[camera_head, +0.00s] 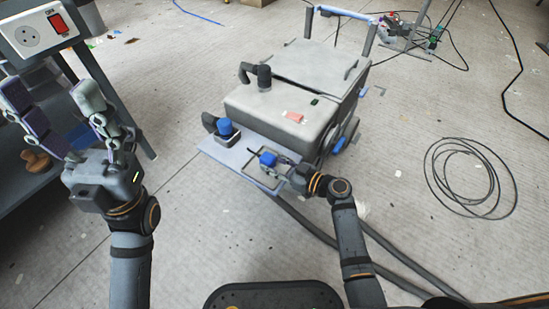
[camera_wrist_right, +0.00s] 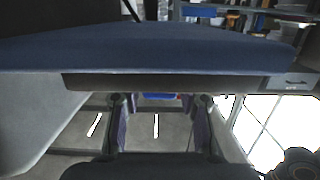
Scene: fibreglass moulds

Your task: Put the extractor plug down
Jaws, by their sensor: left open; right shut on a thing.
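A blue plug (camera_head: 268,158) with a dark end is at my right gripper (camera_head: 274,168), just over the front ledge of the grey extractor (camera_head: 285,105). My right gripper is shut on the plug; its fingers partly hide it. I cannot tell whether the plug touches the ledge (camera_head: 222,154). In the right wrist view, a broad dark-blue surface fills the upper part, with the fingers (camera_wrist_right: 160,125) below it. My left gripper (camera_head: 52,95) is open and empty, at the left near a dark bench.
A second blue-topped piece (camera_head: 226,126) stands on the ledge, left of the plug. A socket panel (camera_head: 42,35) with a red switch is on the bench. Hoses (camera_head: 325,230) and a coiled cable (camera_head: 465,178) lie on the floor. Floor right of the extractor is mostly open.

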